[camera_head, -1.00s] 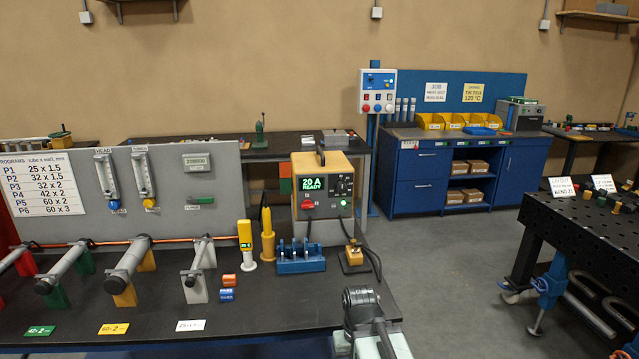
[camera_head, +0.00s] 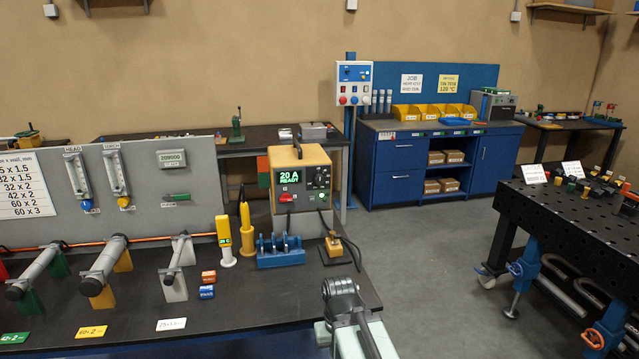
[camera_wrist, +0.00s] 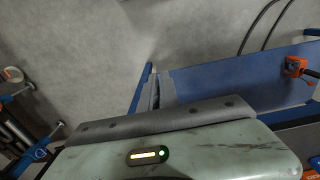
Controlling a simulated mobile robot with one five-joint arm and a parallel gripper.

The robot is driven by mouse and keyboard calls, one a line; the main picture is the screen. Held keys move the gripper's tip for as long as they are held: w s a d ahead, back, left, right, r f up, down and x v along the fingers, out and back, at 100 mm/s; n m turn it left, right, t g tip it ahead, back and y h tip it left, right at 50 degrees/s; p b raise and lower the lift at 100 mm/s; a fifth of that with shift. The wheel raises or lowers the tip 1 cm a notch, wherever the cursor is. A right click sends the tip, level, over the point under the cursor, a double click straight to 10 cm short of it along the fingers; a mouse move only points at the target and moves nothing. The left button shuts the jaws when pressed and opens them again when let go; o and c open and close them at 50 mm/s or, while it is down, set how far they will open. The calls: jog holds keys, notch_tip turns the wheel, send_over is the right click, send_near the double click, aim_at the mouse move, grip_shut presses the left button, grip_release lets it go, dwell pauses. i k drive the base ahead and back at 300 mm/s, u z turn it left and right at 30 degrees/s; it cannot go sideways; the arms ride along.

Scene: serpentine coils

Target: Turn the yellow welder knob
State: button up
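The welder (camera_head: 299,185) is a yellow and grey box on the dark bench, with a "20 A READY" display (camera_head: 289,177) and a red control (camera_head: 286,197) on its front. A yellow knob (camera_head: 124,203) shows under the flow tube labelled TORCH on the grey panel, right of a blue knob (camera_head: 88,206) under HEAD. My pale green arm rises at the bottom centre of the head view, in front of the bench's right end and well apart from the welder and both knobs.
A blue rack (camera_head: 281,252), yellow torch-like tools and a small yellow block (camera_head: 334,246) stand before the welder. Tubes on coloured supports fill the bench's left. A black perforated table (camera_head: 570,225) stands right. Grey floor between is clear.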

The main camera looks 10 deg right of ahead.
aim_at(318, 178)
jog(key=u, duration=3.4)
jog(key=k, duration=1.15)
jog(key=z, duration=1.65)
jog(key=i, duration=1)
jog(key=u, duration=0.05)
